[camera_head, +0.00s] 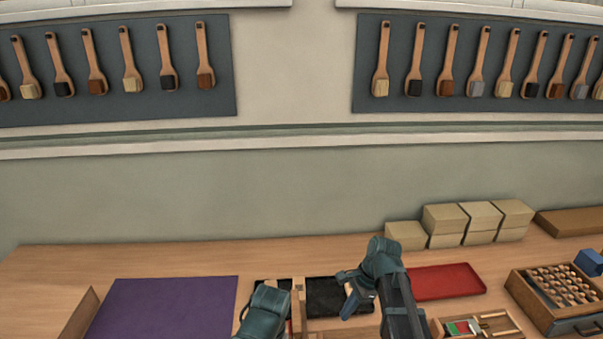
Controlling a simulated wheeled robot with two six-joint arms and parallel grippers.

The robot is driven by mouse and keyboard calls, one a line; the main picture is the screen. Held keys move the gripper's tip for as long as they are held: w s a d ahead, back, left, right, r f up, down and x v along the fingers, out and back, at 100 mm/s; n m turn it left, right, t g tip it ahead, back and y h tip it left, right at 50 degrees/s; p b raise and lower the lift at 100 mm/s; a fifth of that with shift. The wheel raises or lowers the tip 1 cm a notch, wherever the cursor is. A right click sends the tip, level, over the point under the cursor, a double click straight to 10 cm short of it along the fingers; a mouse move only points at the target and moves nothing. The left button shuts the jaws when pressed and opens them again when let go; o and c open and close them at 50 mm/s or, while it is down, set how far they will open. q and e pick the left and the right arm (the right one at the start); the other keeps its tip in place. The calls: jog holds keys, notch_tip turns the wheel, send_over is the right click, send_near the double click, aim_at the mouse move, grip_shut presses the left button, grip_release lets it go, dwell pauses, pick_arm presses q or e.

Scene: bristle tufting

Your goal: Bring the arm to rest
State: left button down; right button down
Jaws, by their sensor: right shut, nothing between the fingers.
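My right arm comes up from the bottom edge, right of the middle, and bends left at a teal joint. My right gripper (350,298) is shut and empty, over or just in front of a black tray (325,292); its height above the tray is hard to judge. Of my left arm, a teal part shows at the bottom, left of the middle. The left fingers (245,318) are not clear, so their opening cannot be told.
A purple mat (165,308) lies at left, a red tray (445,281) right of my right arm. Tan blocks (463,220) stand along the wall. A wooden box (565,292) with several round-ended pieces is at right. Wooden fixtures (480,325) stand near the front. Brushes hang above.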

jog(key=s+a+n+h, duration=0.2)
jog(key=s+a+n, duration=0.2)
jog(key=n, duration=0.5)
jog(key=s+a+f+n+h, duration=0.1)
jog(key=s+a+n+h, duration=0.2)
jog(key=s+n, duration=0.6)
jog(key=shift+s+a+n, duration=0.15)
jog(key=shift+a+n, duration=0.65)
jog(key=shift+a, duration=0.35)
